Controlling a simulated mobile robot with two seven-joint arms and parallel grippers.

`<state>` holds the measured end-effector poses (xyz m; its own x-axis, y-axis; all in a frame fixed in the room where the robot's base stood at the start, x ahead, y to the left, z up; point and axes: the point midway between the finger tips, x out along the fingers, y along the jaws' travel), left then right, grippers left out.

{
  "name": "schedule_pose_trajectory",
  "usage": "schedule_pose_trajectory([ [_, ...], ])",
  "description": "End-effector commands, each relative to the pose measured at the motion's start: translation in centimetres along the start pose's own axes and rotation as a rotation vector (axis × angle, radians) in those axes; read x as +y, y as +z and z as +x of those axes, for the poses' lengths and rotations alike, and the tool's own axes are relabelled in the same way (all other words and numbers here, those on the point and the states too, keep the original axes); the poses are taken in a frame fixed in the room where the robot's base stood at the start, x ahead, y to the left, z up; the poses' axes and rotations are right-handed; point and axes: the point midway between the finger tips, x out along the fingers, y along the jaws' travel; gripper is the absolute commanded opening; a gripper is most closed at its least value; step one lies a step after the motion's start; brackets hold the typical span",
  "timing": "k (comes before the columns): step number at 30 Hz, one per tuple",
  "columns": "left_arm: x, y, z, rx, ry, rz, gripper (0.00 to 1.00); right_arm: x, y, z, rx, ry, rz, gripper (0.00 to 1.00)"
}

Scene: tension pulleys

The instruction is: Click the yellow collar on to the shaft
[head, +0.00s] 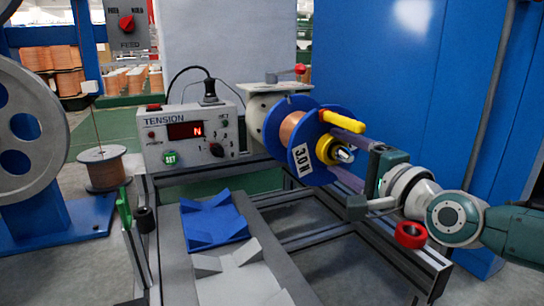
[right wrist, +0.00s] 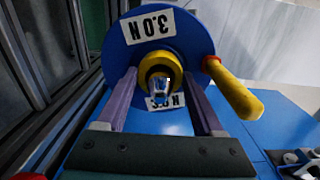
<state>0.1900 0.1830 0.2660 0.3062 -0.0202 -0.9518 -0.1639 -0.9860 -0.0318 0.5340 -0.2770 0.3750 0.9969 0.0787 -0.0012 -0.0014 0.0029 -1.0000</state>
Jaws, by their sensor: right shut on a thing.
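The yellow collar (head: 325,150) is at the centre of the blue spool's outer face, around the metal shaft (head: 344,155). In the right wrist view the collar (right wrist: 157,66) surrounds the shaft's end (right wrist: 160,92). My right gripper (head: 328,145) is shut on the collar, with one purple finger on each side. In the right wrist view its fingertips (right wrist: 160,75) reach up to the spool's face. Whether the collar is seated cannot be told. My left gripper is not in view.
The blue spool (head: 272,128) carries copper wire and a protruding yellow handle (head: 333,120). A tension meter (head: 190,135) stands left of it. A blue cradle (head: 213,219) and a grey cradle (head: 238,275) lie below. A red ring (head: 410,235) sits on the right frame rail.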

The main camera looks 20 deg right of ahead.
Motion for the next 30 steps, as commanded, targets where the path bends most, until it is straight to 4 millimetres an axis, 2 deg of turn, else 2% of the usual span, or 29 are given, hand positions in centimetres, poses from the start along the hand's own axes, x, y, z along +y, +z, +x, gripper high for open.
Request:
schedule_pose_trajectory([
  [27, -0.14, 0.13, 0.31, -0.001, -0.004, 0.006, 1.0, 0.04, -0.04, 0.42, 0.001, 0.001, -0.001, 0.14],
  [28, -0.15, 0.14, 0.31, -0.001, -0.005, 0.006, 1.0, 0.05, -0.04, 0.41, 0.001, 0.001, -0.001, 0.7],
  [30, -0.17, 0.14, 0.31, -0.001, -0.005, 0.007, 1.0, 0.06, -0.04, 0.41, 0.001, 0.002, 0.0, 0.78],
])
